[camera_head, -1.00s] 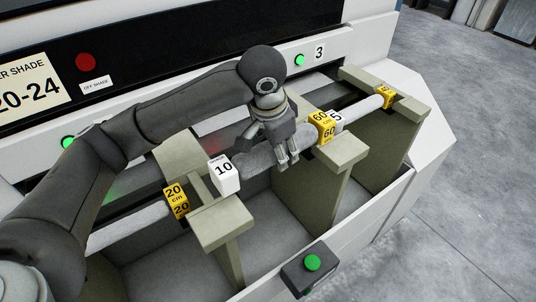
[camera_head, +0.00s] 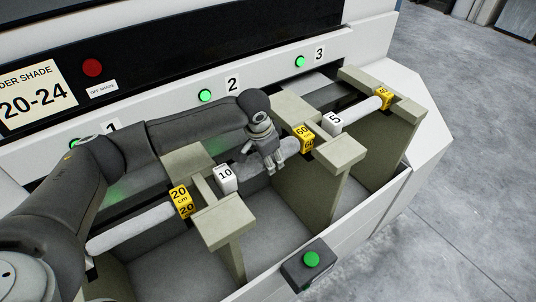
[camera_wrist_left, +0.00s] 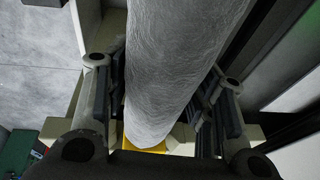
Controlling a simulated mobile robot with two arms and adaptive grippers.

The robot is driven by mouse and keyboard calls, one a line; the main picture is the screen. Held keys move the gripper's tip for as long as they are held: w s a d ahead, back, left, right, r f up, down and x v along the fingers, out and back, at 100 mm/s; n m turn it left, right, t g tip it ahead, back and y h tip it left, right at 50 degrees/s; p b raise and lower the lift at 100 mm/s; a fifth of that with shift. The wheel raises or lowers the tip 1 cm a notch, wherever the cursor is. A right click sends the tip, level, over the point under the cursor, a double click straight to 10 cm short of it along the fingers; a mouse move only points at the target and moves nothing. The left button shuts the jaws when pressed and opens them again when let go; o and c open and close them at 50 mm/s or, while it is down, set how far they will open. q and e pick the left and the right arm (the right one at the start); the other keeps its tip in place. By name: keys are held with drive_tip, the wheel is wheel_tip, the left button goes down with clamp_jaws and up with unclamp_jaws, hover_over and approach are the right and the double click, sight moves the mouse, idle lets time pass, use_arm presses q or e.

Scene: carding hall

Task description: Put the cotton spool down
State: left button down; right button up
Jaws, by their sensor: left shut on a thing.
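The cotton spool (camera_head: 290,147) is a whitish-grey fuzzy cylinder with a yellow cube marked 60 (camera_head: 305,139) at its right end. It spans the middle bay between two beige supports; I cannot tell whether it rests on them. My left gripper (camera_head: 266,160) is shut on it near its middle from above. In the left wrist view, the spool (camera_wrist_left: 175,65) runs between the fingers of the left gripper (camera_wrist_left: 160,92), and a bit of yellow shows beyond its lower end. My right gripper is not in view.
A white cube marked 10 (camera_head: 225,179) sits by the left support (camera_head: 225,222), and one marked 5 (camera_head: 333,122) by the right support (camera_head: 345,155). Other rolls lie in the left (camera_head: 130,226) and right (camera_head: 357,113) bays. A green-button box (camera_head: 308,266) stands in front.

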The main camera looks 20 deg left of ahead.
sight(262, 161)
use_arm(q)
drive_tip(key=c, duration=0.6)
unclamp_jaws()
drive_tip(key=shift+f, duration=0.1)
drive_tip(key=b+v, duration=0.2)
drive_tip(key=v, duration=1)
drive_tip(key=shift+w, duration=0.1)
